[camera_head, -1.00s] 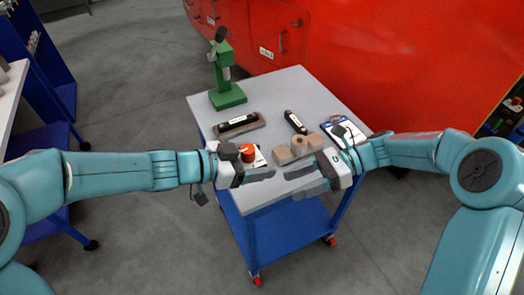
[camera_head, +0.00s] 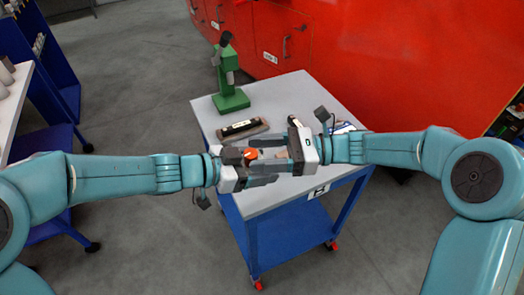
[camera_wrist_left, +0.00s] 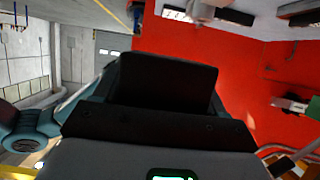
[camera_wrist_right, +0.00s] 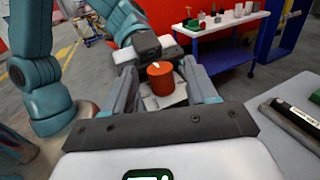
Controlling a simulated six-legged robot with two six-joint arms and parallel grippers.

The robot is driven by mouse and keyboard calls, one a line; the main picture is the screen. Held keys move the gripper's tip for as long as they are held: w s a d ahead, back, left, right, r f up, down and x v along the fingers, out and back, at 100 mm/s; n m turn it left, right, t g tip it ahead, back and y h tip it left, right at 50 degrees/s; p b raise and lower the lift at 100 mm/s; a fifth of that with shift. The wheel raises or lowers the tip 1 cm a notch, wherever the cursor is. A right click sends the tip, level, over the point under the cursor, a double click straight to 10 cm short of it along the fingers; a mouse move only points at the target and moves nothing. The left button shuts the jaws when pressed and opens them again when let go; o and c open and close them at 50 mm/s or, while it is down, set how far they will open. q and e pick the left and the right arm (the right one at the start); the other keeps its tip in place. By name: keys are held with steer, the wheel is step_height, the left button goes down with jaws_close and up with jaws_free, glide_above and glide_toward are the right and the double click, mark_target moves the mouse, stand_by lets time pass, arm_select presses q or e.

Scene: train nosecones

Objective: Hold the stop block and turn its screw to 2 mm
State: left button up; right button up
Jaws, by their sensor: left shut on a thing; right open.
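In the head view my left gripper (camera_head: 258,172) and right gripper (camera_head: 272,158) meet end to end above the table's near part. My left gripper is shut on the stop block, a pale grey piece (camera_wrist_right: 178,97) seen in the right wrist view. An orange-red round knob (camera_wrist_right: 160,82) with a white mark on top stands on the block; it also shows in the head view (camera_head: 251,153). My right gripper (camera_wrist_right: 160,68) is open, its fingers on either side of the knob with gaps visible. The left wrist view is mostly blocked by dark gripper parts.
A green press (camera_head: 231,80) stands at the back left of the grey table (camera_head: 275,95). A dark tool in a tray (camera_head: 243,130) lies before it. A red body (camera_head: 370,60) stands behind the table.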

steer(key=shift+a, duration=0.15)
steer(key=c, duration=1.1)
steer(key=shift+o, duration=0.2)
steer(key=n+g, duration=0.2)
steer(key=g, duration=0.1)
steer(key=w+n+g+h, duration=0.1)
steer(key=g, duration=0.1)
steer(key=shift+a+n+g, duration=0.1)
steer(key=shift+n+g, duration=0.3)
arm_select(q)
steer(key=shift+s, duration=0.1)
arm_select(e)
steer(key=shift+n+g+h, duration=0.3)
steer(key=shift+n+g, duration=0.3)
steer(key=shift+g, duration=0.1)
steer(key=o, duration=1.1)
steer(key=shift+c, duration=0.2)
